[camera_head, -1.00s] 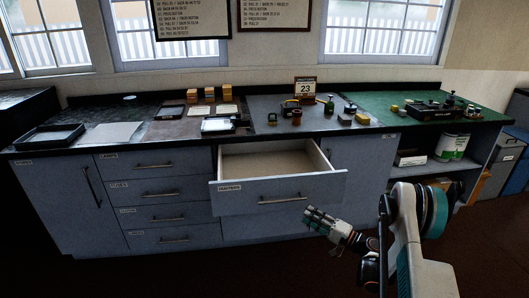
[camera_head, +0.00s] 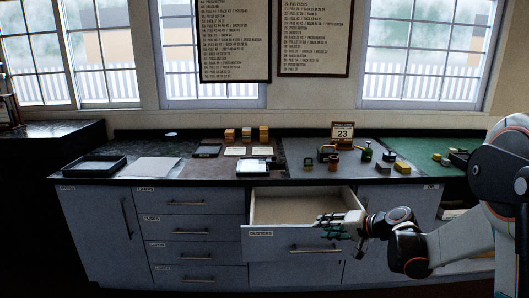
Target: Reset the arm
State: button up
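My arm enters from the right edge in the head view. My gripper (camera_head: 328,224) is at its left end, pointing left. It shows in front of the right part of an open drawer (camera_head: 278,240) labelled "DUSTERS". Whether it touches the drawer front I cannot tell. Its fingers are small and dark here, so I cannot tell whether they are open or shut. No held thing shows in it.
The drawer stands pulled out from the grey cabinet; its visible inside looks empty. The counter above carries a black tray (camera_head: 95,166), wooden blocks (camera_head: 246,134), a calendar (camera_head: 342,131) and several small items. Dark floor lies in front.

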jog(key=s+a+r+n+g+h, duration=0.15)
jog(key=s+r, duration=0.25)
jog(key=s, duration=0.4)
jog(key=s+a+r+n+h, duration=0.1)
jog(key=s+a+r+h, duration=0.2)
jog(key=s, duration=0.6)
jog(key=s+d+n+h, duration=0.1)
jog(key=s+d+h, duration=0.1)
jog(key=s, duration=0.8)
jog(key=s+d+n+h, duration=0.1)
jog(key=s+d, duration=0.1)
jog(key=s, duration=0.8)
jog(key=shift+s+d+f+h, duration=0.2)
jog(key=shift+s+f+h, duration=0.1)
jog(key=shift+f+h, duration=0.1)
